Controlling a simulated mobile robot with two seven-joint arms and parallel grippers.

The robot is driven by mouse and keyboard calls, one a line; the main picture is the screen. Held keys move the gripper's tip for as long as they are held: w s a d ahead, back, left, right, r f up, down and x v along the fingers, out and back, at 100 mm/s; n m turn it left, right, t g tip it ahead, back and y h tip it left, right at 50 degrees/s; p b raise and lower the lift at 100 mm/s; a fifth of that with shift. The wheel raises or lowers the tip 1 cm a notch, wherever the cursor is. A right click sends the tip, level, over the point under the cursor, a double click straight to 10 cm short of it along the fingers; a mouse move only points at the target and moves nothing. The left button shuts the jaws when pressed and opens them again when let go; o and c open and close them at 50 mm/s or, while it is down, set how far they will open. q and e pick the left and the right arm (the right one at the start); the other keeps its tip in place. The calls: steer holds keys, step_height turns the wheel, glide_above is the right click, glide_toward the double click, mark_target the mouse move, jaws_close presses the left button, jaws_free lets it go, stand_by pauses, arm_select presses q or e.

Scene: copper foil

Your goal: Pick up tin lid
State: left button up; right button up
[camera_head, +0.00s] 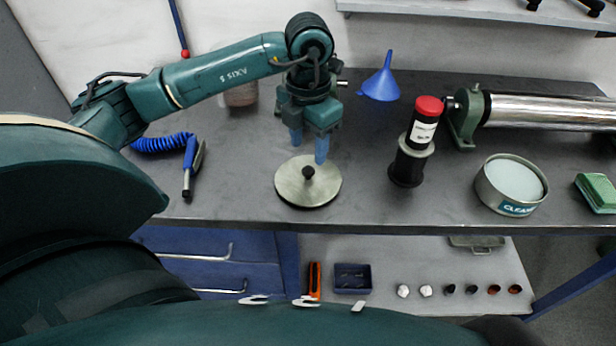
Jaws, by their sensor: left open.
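The tin lid (296,187) is a round, flat metal disc with a dark knob (308,172) at its middle. It lies on the dark workbench near the front edge. My left gripper (308,150) is above the lid's far side, with its blue fingers pointing down and spread apart. It is open, and nothing shows between the fingers. The knob is just in front of the fingertips in the picture; I cannot tell the exact gap. My right gripper is not in view.
An open tin (518,207) with pale contents stands at the right. A red-capped bottle in a dark holder (408,163), a blue funnel (385,80), a steel roller (550,112), a green block (597,192) and a blue coiled hose (165,143) share the bench (240,190).

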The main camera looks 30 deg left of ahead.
mark_target(308, 170)
arm_select(q)
steer(key=shift+f+p, duration=0.5)
steer(key=shift+f, duration=2.6)
steer(key=shift+c, duration=0.2)
jaws_close()
